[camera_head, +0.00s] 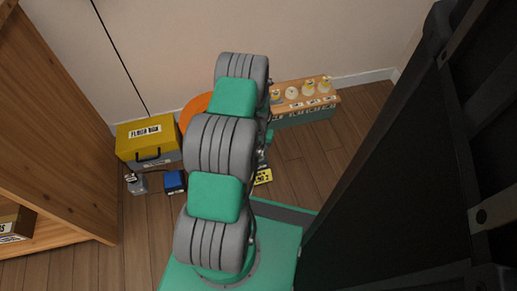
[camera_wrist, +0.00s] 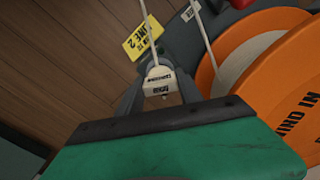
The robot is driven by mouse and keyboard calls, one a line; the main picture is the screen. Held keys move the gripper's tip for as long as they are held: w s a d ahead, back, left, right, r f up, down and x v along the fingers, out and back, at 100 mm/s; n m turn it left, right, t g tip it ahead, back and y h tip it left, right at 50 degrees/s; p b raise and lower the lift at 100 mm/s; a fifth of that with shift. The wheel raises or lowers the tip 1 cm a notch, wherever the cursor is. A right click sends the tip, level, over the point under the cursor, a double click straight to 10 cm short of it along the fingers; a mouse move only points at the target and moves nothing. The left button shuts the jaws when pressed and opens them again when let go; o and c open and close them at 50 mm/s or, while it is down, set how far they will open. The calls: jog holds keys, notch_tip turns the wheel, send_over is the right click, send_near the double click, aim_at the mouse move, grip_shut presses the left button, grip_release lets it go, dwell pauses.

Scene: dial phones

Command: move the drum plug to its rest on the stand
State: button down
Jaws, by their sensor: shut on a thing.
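A pale cord runs up from the plug. The orange drum (camera_wrist: 275,75) fills the right side of the wrist view, close beside my gripper. In the head view only the drum's left edge (camera_head: 194,108) shows behind my arm. My arm hides the gripper and plug there. I cannot make out the plug's rest or tell which thing is the stand.
A yellow-lidded floor box (camera_head: 147,140) stands by the wall, with a blue block (camera_head: 175,181) and a grey item (camera_head: 137,184) before it. A wood-topped bench (camera_head: 325,98) holds several small round things. A yellow tag (camera_wrist: 143,36) lies beyond my gripper. Wooden furniture (camera_head: 55,130) stands left.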

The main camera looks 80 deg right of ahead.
jog(key=shift+f+b, duration=0.6)
jog(key=shift+f, duration=0.15)
jog(key=c, duration=0.7)
grip_release()
jog(key=shift+c, duration=0.2)
jog(key=shift+c, duration=1.4)
jog(key=shift+r, duration=0.15)
notch_tip(320, 180, up, 7)
jog(key=p, duration=0.5)
jog(key=shift+r, duration=0.15)
